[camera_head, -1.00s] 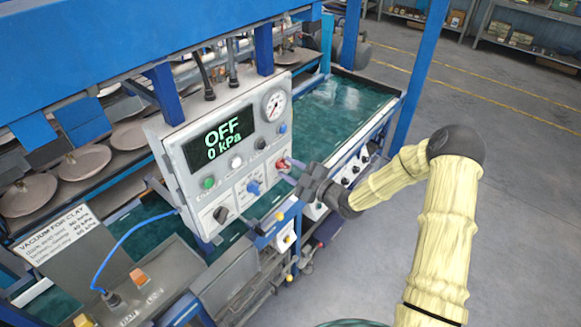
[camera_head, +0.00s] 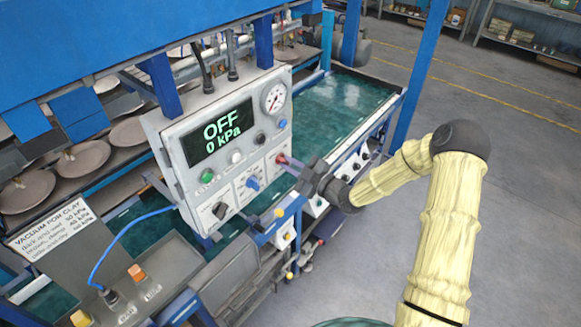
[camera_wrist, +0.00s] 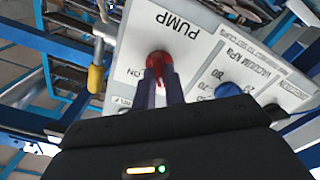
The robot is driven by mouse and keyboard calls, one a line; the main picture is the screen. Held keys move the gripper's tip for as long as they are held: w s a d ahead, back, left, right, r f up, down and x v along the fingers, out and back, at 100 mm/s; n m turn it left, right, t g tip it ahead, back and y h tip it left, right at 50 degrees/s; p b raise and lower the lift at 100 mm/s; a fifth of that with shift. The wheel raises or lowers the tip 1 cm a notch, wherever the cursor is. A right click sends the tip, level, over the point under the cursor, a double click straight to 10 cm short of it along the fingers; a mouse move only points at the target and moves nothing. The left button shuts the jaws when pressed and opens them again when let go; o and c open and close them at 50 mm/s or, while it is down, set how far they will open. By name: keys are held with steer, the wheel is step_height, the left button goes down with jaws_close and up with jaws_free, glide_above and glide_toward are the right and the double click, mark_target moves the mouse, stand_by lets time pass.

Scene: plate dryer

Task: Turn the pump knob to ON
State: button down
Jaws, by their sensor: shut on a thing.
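The red pump knob (camera_head: 281,159) is at the lower right of the grey control panel (camera_head: 183,160). In the wrist view the red knob (camera_wrist: 158,60) sits beside the printed word PUMP, with ON printed to its left. My gripper (camera_head: 286,161) reaches the knob from the right. In the wrist view its two dark fingers (camera_wrist: 161,80) are shut on the knob, one on each side, and partly hide it. The panel display (camera_head: 218,131) reads OFF and 0 kPa.
A blue knob (camera_head: 252,183), a black knob (camera_head: 220,210) and a green button (camera_head: 207,176) are on the same panel. A round gauge (camera_head: 274,98) is at its upper right. A yellow-tipped part (camera_wrist: 96,76) stands left of the fingers in the wrist view.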

steer(key=m+b, duration=0.2)
steer(key=m, duration=0.1)
steer(key=shift+f, duration=0.15)
steer(key=m+b, duration=0.1)
steer(key=m, duration=0.3)
steer(key=shift+w+d+m, duration=0.1)
steer(key=shift+m, duration=0.3)
steer(key=m, duration=0.8)
steer(key=shift+m, duration=0.3)
steer(key=c, duration=1.5)
jaws_free()
steer(key=shift+w+d, duration=0.1)
steer(key=shift+o, duration=0.2)
